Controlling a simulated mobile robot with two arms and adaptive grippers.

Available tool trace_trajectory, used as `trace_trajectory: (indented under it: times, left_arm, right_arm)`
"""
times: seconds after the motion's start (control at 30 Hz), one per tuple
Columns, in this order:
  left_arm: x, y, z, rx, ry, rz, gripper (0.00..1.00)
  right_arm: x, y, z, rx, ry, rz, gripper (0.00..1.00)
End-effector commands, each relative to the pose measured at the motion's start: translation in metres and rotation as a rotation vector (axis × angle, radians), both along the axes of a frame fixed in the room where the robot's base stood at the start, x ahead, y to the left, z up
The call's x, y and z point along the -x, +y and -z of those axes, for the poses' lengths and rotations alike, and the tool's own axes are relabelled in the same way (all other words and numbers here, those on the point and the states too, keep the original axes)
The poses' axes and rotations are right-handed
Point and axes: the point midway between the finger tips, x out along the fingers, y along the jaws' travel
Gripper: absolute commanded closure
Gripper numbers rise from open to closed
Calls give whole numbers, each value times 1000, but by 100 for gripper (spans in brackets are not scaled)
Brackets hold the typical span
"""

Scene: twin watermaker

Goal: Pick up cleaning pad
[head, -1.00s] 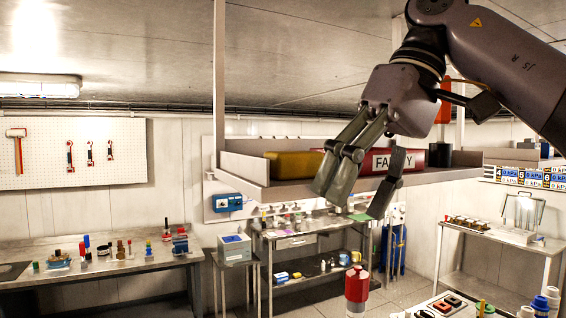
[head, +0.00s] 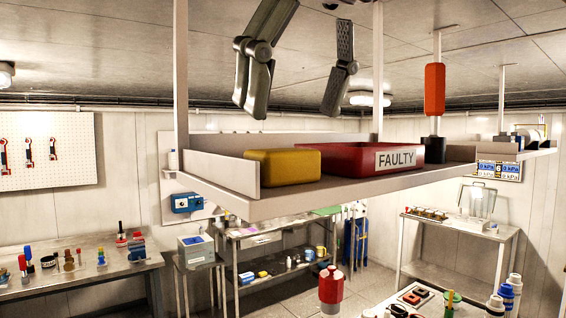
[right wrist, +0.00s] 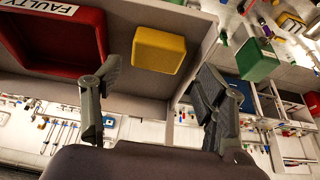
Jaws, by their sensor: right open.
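The cleaning pad appears to be the yellow block (head: 283,167), lying on the hanging shelf (head: 330,196), left of a red bin marked FAULTY (head: 348,158). My right gripper (head: 290,108) is open and empty at the top of the head view, its fingers pointing down, apart from the yellow block and higher in the picture. The red bin (right wrist: 60,38) is at upper left. My left gripper is not in view.
The shelf has a raised left edge (head: 222,171) and vertical posts (head: 181,75) at left and behind. Benches with small items stand below. The shelf front beside the block is clear.

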Motion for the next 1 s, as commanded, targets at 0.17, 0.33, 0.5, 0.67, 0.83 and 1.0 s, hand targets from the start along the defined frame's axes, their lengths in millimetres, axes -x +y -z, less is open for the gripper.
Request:
trace_trajectory:
  times: [0.17,0.33,0.5,0.67,0.83,1.0]
  left_arm:
    - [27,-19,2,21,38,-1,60]
    - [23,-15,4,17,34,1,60]
    - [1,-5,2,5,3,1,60]
    - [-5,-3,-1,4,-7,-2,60]
    - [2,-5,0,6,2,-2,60]
    - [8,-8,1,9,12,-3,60]
  right_arm:
    - [-3,2,8,-2,-2,-1,33]
    - [-7,2,19,-1,-3,1,33]
    - [-14,5,41,0,-4,1,33]
    - [-19,8,54,-3,-4,1,33]
    - [-20,10,56,-4,-4,1,33]
    - [-20,9,56,-4,-4,1,38]
